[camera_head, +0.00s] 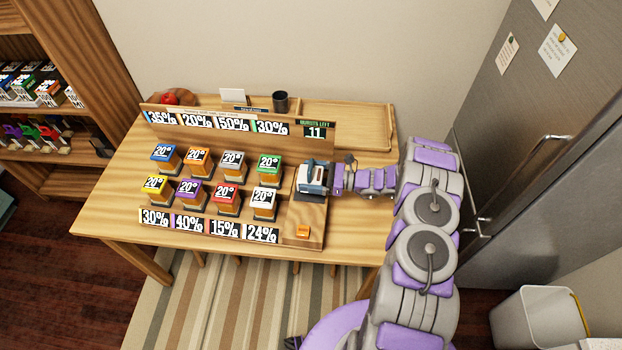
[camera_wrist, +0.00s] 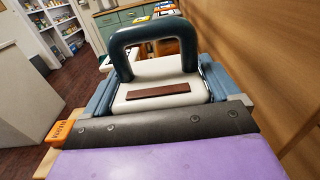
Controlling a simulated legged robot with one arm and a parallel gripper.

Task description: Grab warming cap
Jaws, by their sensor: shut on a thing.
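In the head view the cap (camera_head: 313,177) is at the right end of the wooden display stand, over a dark base. My gripper (camera_head: 326,178) reaches in from the right and is shut on the cap. In the wrist view the cap sits close against my gripper, and the fingertips are hidden. I cannot tell whether the cap is lifted off the base.
Several coloured boxes marked 20° (camera_head: 194,190) stand in two rows left of the cap. Percentage labels line the stand. An orange button (camera_head: 303,231) lies in front. A fridge (camera_head: 540,140) stands right.

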